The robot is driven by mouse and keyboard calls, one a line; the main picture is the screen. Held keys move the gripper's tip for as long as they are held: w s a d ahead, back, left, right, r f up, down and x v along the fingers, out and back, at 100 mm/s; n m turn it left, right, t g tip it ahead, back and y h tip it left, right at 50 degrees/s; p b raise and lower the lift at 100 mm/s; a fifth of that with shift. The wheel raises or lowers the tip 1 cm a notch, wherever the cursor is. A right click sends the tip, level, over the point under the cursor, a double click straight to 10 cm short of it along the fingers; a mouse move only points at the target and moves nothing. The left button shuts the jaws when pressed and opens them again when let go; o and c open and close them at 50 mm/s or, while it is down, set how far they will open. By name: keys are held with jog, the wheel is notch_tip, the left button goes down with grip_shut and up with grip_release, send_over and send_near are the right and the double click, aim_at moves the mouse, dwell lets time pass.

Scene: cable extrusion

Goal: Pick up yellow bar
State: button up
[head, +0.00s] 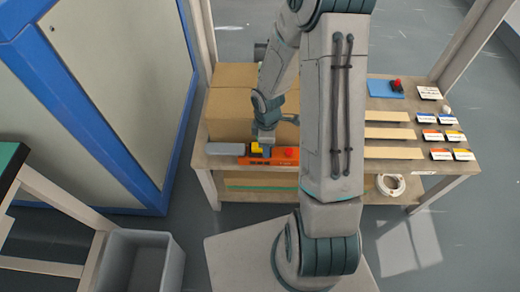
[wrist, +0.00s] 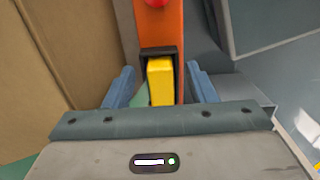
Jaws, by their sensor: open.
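The yellow bar (wrist: 160,80) sits at a dark frame opening at the end of an orange device (wrist: 161,28) in the wrist view. In the head view the yellow bar (head: 257,148) shows at the left end of the orange device (head: 284,157) on the table. My gripper (wrist: 158,80) is open, with one blue finger on each side of the bar. Gaps show between the fingers and the bar. In the head view my gripper (head: 264,136) is just above the bar, and its fingers are hard to make out.
Cardboard boxes (head: 230,105) stand right behind the device. A grey block (head: 224,149) lies to its left on the table (head: 408,167). A red knob (head: 290,152) tops the device. Cards and wooden strips lie at the right. A grey bin (head: 138,236) stands on the floor.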

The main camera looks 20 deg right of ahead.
jog(key=c, duration=1.1)
